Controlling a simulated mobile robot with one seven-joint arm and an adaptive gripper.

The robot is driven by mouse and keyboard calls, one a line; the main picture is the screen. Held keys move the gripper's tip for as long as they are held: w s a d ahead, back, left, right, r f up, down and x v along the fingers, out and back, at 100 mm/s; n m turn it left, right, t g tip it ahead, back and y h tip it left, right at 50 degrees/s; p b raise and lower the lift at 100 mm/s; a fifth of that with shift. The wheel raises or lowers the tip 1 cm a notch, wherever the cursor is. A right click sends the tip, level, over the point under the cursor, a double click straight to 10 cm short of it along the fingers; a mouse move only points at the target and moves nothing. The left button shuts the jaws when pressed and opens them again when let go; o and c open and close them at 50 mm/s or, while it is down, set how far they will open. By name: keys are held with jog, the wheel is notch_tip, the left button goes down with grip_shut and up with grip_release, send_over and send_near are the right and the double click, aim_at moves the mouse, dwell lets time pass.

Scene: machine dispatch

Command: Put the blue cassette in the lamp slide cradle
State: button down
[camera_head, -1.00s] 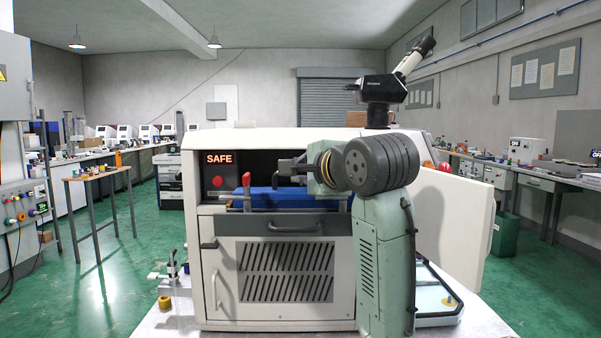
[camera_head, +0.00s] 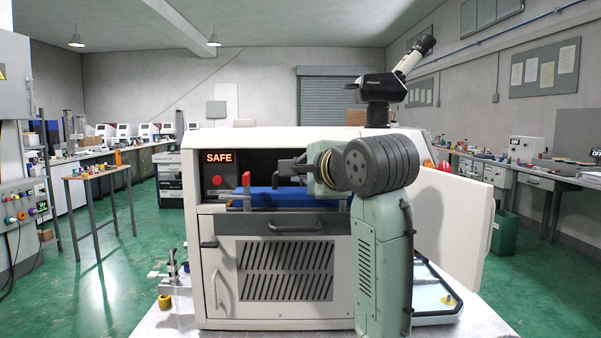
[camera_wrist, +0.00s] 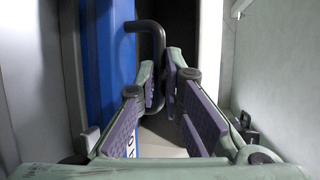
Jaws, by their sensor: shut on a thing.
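The blue cassette (camera_head: 285,196) lies lengthwise in the front opening of the white machine, above the grey drawer front. Its blue side (camera_wrist: 108,55) and a black bar handle (camera_wrist: 152,32) show in the wrist view. My gripper (camera_wrist: 164,84) is shut on the black handle, beside the blue body. In the head view my wrist and arm cover the right end of the cassette and most of the gripper. Red-topped upright clamps, one at the left (camera_head: 246,184), stand by the cassette. I cannot make out the lamp slide cradle clearly or whether the cassette is seated.
An open white door panel (camera_head: 455,215) stands at the right. Pale walls close in on both sides in the wrist view.

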jog(key=shift+f, duration=0.15)
jog(key=c, duration=1.6)
grip_release()
jog(key=shift+c, duration=0.2)
jog(key=shift+f, duration=0.1)
